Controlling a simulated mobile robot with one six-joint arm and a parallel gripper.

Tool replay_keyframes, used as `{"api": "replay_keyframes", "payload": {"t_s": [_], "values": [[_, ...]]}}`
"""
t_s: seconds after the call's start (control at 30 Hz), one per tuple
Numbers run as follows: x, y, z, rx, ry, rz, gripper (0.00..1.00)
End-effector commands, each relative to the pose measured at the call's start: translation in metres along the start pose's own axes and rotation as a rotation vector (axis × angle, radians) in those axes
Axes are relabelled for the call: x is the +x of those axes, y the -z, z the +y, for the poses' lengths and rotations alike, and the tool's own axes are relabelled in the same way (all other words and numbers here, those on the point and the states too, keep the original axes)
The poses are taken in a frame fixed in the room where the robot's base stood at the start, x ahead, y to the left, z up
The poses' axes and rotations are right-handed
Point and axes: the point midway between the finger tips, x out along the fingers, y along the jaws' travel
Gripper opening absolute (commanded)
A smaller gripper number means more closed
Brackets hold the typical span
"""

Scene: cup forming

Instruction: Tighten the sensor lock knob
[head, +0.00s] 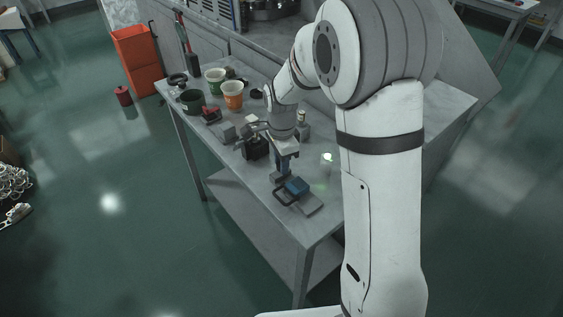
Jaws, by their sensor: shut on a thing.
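My gripper (284,163) points down over the middle of the grey table (232,160). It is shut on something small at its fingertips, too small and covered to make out. Just below and to the right of the fingertips is a small fixture with a blue block (297,186) and a grey plate (309,204). A dark loop-shaped handle (284,196) lies at its left. I cannot pick out the sensor lock knob as a separate shape; it may be hidden by the fingers.
A black block (256,148) and grey parts (226,131) stand close left of my gripper. An orange-white cup (233,94), a green-white cup (215,80) and a dark bowl (192,100) stand farther back. The table's front right corner is clear.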

Motion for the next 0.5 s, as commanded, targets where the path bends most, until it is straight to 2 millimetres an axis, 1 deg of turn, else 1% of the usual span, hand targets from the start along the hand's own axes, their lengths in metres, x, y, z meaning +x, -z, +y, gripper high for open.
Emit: {"api": "replay_keyframes", "payload": {"t_s": [0.23, 0.5], "values": [[-0.0007, 0.0001, -0.0012, 0.160, 0.004, 0.000, 0.04], [-0.0010, 0.0001, -0.0014, 0.253, 0.004, 0.000, 0.04]]}}
